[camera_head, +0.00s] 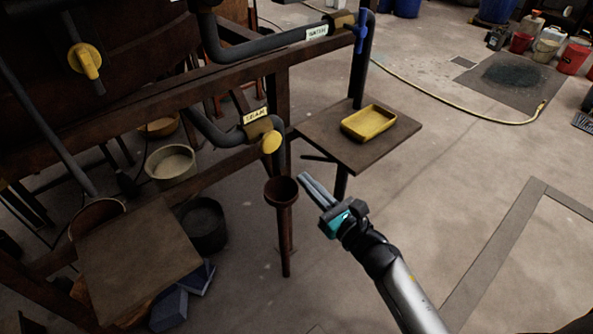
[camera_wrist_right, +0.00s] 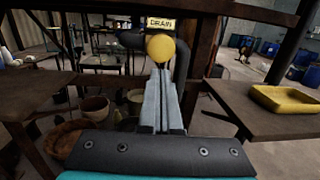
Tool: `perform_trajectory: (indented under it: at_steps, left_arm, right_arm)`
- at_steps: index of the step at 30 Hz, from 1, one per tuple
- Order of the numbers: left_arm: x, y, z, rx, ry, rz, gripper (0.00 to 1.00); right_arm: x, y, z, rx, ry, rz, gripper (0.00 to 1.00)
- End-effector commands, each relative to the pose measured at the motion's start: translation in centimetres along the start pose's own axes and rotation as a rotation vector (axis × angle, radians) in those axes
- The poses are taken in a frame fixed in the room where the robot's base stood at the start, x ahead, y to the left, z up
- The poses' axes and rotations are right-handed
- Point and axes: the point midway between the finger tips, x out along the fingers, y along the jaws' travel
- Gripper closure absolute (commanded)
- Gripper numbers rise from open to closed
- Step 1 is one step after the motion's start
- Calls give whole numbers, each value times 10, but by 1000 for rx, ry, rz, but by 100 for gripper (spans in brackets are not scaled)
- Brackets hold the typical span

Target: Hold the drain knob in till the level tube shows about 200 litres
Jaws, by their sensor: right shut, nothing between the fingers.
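The yellow round drain knob (camera_head: 271,142) sits on the end of a valve under a yellow label, above a rusty funnel (camera_head: 282,190). The knob also shows in the right wrist view (camera_wrist_right: 161,47), straight beyond my fingertips, with the DRAIN label (camera_wrist_right: 161,23) above it. My right gripper (camera_head: 303,178) is shut and empty, to the right of the funnel and below the knob in the head view. In the wrist view its fingertips (camera_wrist_right: 161,70) overlap the knob's lower edge; I cannot tell whether they touch. The level tube is not recognisable. My left gripper is not in view.
A small table with a yellow tray (camera_head: 369,123) stands right of the knob. A pipe with a blue handle (camera_head: 361,32) passes above. Another yellow knob (camera_head: 86,61) is at upper left. Buckets (camera_head: 171,165) and a brown board (camera_head: 139,262) are at left.

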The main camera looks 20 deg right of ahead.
Motion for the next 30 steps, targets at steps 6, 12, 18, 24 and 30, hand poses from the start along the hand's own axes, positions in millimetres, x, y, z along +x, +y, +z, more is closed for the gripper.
perform_trajectory:
  at_steps: [6, 12, 18, 24, 30]
  left_arm:
    - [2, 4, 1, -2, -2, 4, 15]
    - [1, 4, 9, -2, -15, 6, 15]
    - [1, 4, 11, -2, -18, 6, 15]
    - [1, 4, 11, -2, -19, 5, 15]
    - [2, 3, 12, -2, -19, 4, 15]
  right_arm:
    - [-15, 0, 0, 0, 0, -1, 100]
    - [-17, 0, 0, 0, 0, -1, 100]
    - [-16, 0, 0, 0, 0, -1, 100]
    - [-17, 0, -2, 10, 3, -3, 100]
    - [-26, -3, -53, 306, 98, -73, 100]
